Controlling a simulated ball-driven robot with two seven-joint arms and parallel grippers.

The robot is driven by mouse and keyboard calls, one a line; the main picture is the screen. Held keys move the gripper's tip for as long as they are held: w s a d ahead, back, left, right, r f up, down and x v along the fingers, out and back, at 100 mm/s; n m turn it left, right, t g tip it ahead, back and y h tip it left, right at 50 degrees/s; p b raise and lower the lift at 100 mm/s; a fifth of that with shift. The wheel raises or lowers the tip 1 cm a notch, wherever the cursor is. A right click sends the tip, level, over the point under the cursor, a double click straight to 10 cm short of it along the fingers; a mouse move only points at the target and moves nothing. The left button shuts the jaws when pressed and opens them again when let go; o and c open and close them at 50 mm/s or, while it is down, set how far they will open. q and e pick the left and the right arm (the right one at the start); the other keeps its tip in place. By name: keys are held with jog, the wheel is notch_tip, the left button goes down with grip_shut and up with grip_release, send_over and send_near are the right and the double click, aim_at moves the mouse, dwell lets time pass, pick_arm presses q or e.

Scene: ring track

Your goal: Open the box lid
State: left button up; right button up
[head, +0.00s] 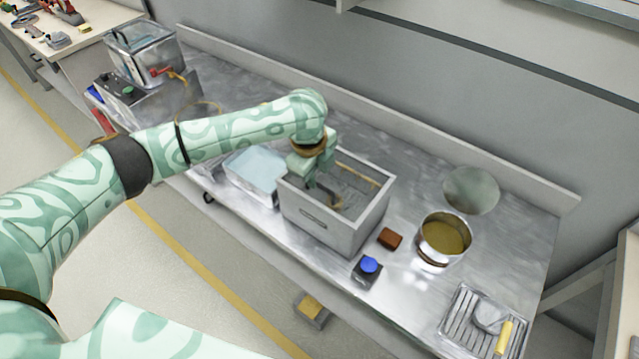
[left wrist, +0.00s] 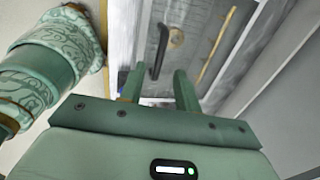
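A grey box (head: 322,226) stands on the metal bench, with a label slot on its front wall. Its top shows a grey, perhaps see-through surface (head: 355,188) inside the rim; I cannot tell whether this is the lid or the interior. My left gripper (head: 312,172) is above the box's left part. In the left wrist view its fingers (left wrist: 160,86) are apart with nothing between them, below the bar in the picture. My right gripper is out of view.
A tray of pale blue liquid (head: 256,172) sits close left of the box. A blue button (head: 369,265), a brown block (head: 390,239) and a metal pot (head: 445,238) stand to the right. A slatted rack (head: 478,322) is at the bench's right end. A wall runs behind.

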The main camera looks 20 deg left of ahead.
aim_at(320, 185)
pick_arm(q)
jog(key=shift+w+d+f+b, duration=0.15)
jog(key=shift+f+b, duration=0.1)
jog(key=shift+f, duration=0.65)
jog(key=shift+w+a+f+b, duration=0.1)
jog(key=shift+w+f+b, duration=0.1)
jog(key=shift+f, duration=0.7)
jog(key=shift+s, duration=0.1)
jog(key=shift+c, duration=0.3)
